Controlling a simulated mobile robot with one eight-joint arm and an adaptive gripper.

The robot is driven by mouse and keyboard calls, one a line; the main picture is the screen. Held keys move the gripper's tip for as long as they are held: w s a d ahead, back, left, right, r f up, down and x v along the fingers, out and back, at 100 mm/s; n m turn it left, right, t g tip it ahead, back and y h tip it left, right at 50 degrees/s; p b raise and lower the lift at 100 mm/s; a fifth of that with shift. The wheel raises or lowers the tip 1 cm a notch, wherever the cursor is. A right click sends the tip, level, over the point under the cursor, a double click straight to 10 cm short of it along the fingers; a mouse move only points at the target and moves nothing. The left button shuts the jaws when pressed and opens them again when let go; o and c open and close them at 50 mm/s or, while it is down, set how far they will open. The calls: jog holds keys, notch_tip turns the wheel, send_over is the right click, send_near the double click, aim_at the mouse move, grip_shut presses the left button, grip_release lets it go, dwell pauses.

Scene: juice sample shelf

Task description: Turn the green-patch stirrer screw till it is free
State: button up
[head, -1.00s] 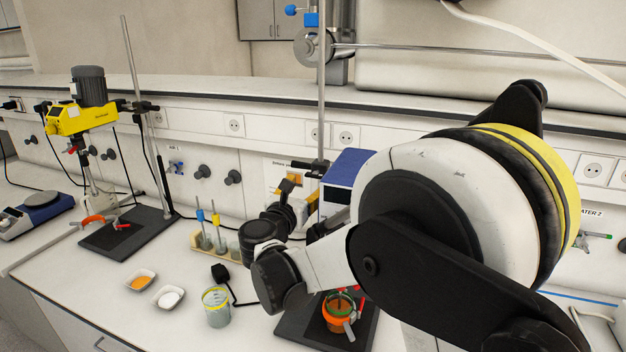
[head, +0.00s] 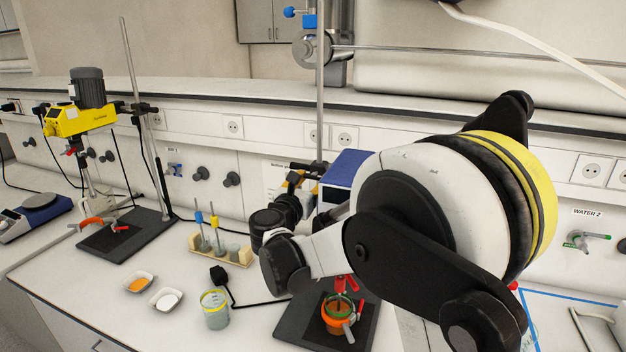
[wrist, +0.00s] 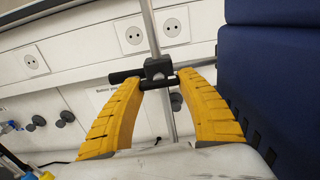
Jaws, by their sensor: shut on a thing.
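In the wrist view the two yellow fingers of my gripper (wrist: 160,83) close from both sides on a short dark screw part (wrist: 153,84). It sits at a black clamp block (wrist: 158,68) on an upright metal rod (wrist: 149,25). The blue stirrer housing (wrist: 275,80) fills the right side; it also shows in the head view (head: 350,165), partly behind my arm. No green patch shows on it. In the head view the clamp and fingertips are mostly hidden by my wrist. An orange beaker with a green rim (head: 337,318) stands below on a black stand base (head: 290,330).
A yellow stirrer (head: 80,120) on another stand is at the far left. A test tube rack (head: 235,258), two small powder dishes (head: 138,283) and a yellow-rimmed beaker (head: 215,312) stand on the bench. A dark cable (head: 260,303) lies near them. A wall of sockets is behind.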

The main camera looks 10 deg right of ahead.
jog(key=shift+n, duration=0.3)
jog(key=n, duration=0.3)
jog(key=shift+d, duration=0.1)
jog(key=n, duration=0.5)
jog(key=shift+s+r+b, duration=0.1)
jog(key=shift+b, duration=0.3)
jog(key=n, duration=0.4)
jog(key=shift+d+n, duration=0.1)
jog(key=shift+n, duration=0.2)
jog(key=n, duration=0.4)
jog(key=shift+r+n, duration=0.15)
jog(key=shift+n, duration=0.15)
jog(key=o, duration=1.2)
jog(key=shift+c, duration=0.2)
